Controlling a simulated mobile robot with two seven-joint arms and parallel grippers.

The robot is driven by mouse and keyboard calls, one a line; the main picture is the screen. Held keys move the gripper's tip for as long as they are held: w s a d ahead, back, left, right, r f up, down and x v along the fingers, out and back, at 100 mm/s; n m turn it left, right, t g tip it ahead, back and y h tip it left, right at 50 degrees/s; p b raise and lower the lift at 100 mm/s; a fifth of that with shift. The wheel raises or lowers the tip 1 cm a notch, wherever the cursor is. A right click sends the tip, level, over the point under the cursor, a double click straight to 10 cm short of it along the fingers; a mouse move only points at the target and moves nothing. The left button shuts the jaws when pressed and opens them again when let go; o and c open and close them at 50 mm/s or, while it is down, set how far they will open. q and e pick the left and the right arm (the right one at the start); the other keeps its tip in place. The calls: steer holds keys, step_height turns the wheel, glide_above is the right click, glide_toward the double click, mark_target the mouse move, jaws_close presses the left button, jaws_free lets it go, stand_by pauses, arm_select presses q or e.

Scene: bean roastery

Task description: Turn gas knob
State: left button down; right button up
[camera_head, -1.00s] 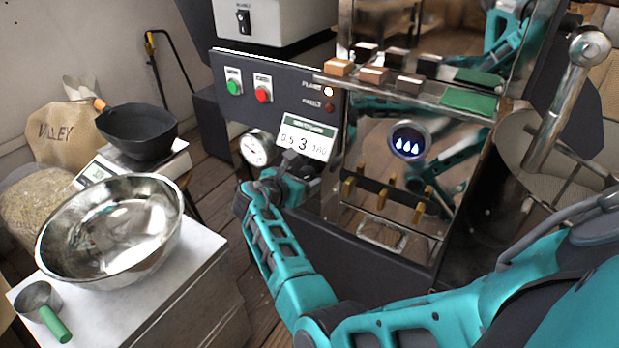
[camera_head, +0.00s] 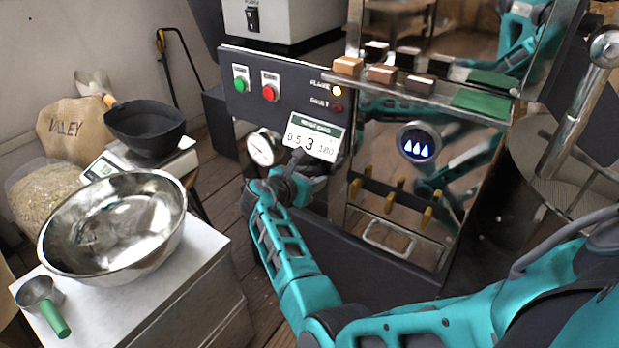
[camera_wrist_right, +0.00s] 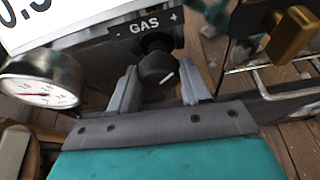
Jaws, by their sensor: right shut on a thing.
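The dark gas knob (camera_wrist_right: 158,70), with a white mark on its face, sits below the GAS label (camera_wrist_right: 150,28) with its minus and plus signs in the right wrist view. My right gripper (camera_wrist_right: 160,90) has one finger on each side of the knob and is shut on it. In the head view my right gripper (camera_head: 296,180) is at the front panel of the roaster, under the white number card (camera_head: 313,138), and hides the knob. My left gripper is not in view.
A round pressure gauge (camera_head: 262,148) is just left of my right gripper. Brass handles (camera_head: 390,202) stick out to its right. A steel bowl (camera_head: 113,225) and a green-handled scoop (camera_head: 45,305) stand on the white-topped cabinet (camera_head: 205,250) at left.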

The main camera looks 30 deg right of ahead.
steer(key=c, duration=0.4)
steer(key=m+t+p, duration=0.1)
steer(key=m, duration=0.2)
steer(key=shift+s+d+t+y+p, duration=0.1)
steer(key=shift+s+t+y+p, duration=0.05)
steer(key=shift+t+y+p, duration=0.2)
steer(key=shift+f+m+t+h+b, duration=0.25)
steer(key=shift+m+t+h, duration=0.7)
steer(key=shift+m, duration=3.1)
steer(key=shift+m+t+h+b, duration=0.45)
steer(key=shift+m+h, duration=0.85)
steer(key=shift+m, duration=2.7)
steer(key=shift+f+m+t+h+b, duration=0.15)
steer(key=shift+m+t+h, duration=0.85)
steer(key=shift+m, duration=3.05)
steer(key=shift+m+g+h, duration=0.25)
steer(key=shift+m+h, duration=0.05)
steer(key=shift+m, duration=0.3)
